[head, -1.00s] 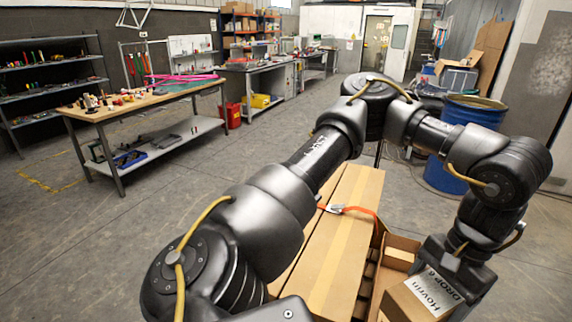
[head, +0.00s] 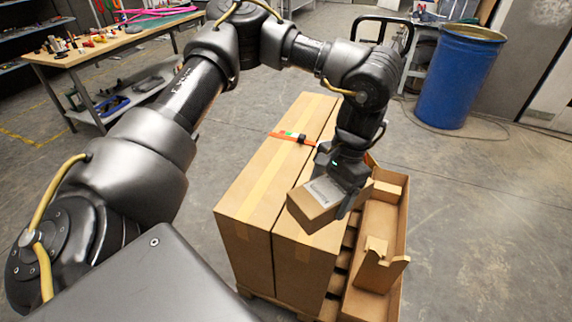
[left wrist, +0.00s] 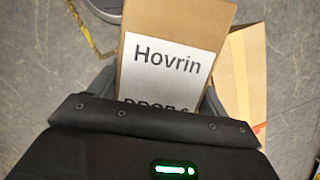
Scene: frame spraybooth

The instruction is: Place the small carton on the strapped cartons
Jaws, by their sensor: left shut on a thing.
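My left gripper (head: 347,180) is shut on the small carton (head: 312,212), a brown box with a white label. In the left wrist view the small carton (left wrist: 172,30) shows its label reading "Hovrin", with the lower line partly hidden by the gripper. The strapped cartons (head: 255,190) are long brown boxes side by side on a pallet, with an orange strap (head: 283,137) across them. The held carton is over their near right part in the head view, tilted; I cannot tell whether it touches them. My right gripper is not in view.
An open cardboard tray (head: 393,280) with cut-out sides stands right of the strapped cartons. A blue drum (head: 455,80) is at the back right. A workbench (head: 110,50) with small parts is at the back left. Grey floor lies clear around the pallet.

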